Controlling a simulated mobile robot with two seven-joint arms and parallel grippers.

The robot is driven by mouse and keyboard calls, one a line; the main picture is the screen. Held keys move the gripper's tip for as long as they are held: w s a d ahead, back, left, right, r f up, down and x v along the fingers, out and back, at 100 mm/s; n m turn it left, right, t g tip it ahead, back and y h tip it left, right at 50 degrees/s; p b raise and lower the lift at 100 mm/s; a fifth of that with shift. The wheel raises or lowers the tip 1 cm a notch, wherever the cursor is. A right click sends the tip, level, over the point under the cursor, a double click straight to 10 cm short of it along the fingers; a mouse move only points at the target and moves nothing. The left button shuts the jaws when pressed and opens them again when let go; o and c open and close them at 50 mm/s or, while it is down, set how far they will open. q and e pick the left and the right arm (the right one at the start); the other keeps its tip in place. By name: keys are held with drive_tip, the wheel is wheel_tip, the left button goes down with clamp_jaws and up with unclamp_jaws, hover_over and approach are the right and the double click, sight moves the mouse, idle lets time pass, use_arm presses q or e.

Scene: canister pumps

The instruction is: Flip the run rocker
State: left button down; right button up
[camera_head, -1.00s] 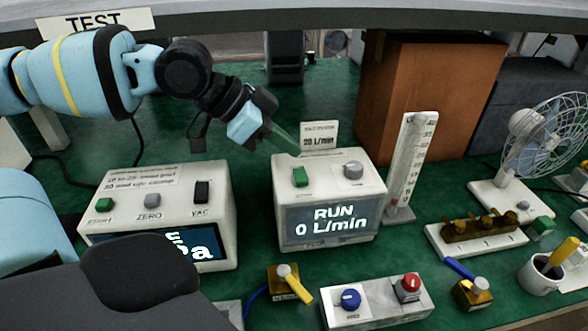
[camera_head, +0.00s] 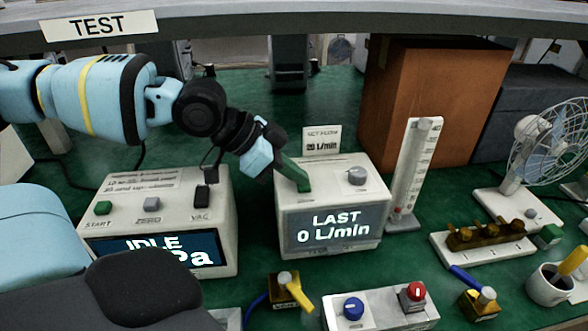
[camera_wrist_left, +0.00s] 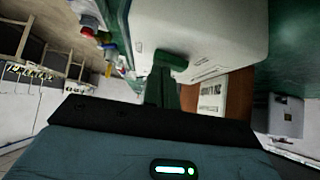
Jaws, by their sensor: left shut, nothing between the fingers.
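The flow box (camera_head: 285,232) is a white unit with a sloped screen reading "LAST 0 L/min" and a grey knob (camera_head: 357,176) on top. Its green run rocker is at the top left, mostly covered by my fingers in the head view; it shows in the left wrist view (camera_wrist_left: 172,60). My left gripper (camera_head: 300,182) is shut and empty, its greenish fingers pointing down at the rocker. The tips appear to be at or against it; exact contact is hard to tell. My right gripper is not in view.
Left of it stands another white box (camera_head: 225,245), its screen reading "IDLE". A vertical scale (camera_head: 413,165) stands close on the right, with a fan (camera_head: 535,150) beyond. A control box with blue and red knobs (camera_head: 380,318) and yellow-handled valve (camera_head: 290,285) sit in front.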

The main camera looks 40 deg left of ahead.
use_arm(q)
drive_tip(key=shift+w+a, duration=0.1)
drive_tip(key=shift+a, duration=0.1)
drive_tip(key=shift+w+a, duration=0.4)
drive_tip(key=shift+a, duration=0.05)
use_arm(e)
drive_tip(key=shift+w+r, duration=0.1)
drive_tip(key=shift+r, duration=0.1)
use_arm(q)
drive_tip(key=shift+r, duration=0.1)
drive_tip(key=shift+r+p, duration=0.3)
drive_tip(key=shift+p, duration=0.2)
drive_tip(key=r+p, duration=0.4)
drive_tip(key=shift+w+a+r+p, duration=0.15)
drive_tip(key=shift+a+r+p, duration=0.15)
drive_tip(key=shift+a, duration=0.05)
drive_tip(key=p+v, duration=0.8)
drive_tip(key=v, duration=0.1)
drive_tip(key=shift+a+f, duration=0.3)
drive_tip(key=shift+a, duration=0.1)
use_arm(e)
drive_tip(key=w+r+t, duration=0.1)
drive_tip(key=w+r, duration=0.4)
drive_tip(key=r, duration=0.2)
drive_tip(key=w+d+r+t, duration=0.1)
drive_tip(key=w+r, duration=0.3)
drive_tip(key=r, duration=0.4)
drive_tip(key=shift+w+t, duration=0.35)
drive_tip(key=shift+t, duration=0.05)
